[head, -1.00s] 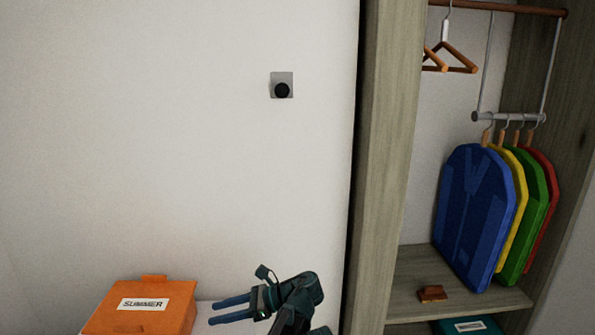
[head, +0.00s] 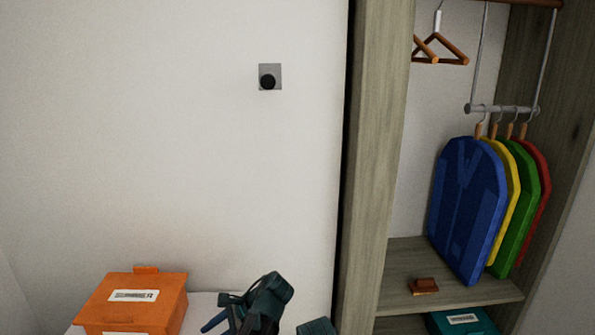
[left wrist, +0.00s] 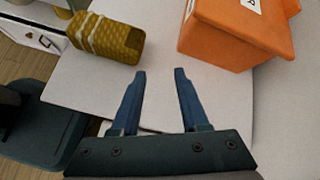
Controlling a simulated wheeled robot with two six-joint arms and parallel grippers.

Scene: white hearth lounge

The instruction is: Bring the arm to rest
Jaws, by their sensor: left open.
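My left gripper (left wrist: 160,74) has two blue fingers spread apart with nothing between them, above a white tabletop (left wrist: 165,55). In the head view, my left gripper (head: 214,321) shows at the bottom edge, its fingers partly cut off. It is to the right of an orange lidded box (head: 120,315) with a white label. In the left wrist view, the orange box (left wrist: 235,40) is ahead and to the right of the fingers, apart from them. My right gripper is in neither view.
A yellow woven object (left wrist: 105,38) with pale bands lies on the tabletop, ahead and left. An open wardrobe (head: 372,160) stands at right, with blue (head: 467,210), yellow, green and red garments hanging. A brown object (head: 424,286) lies on its shelf.

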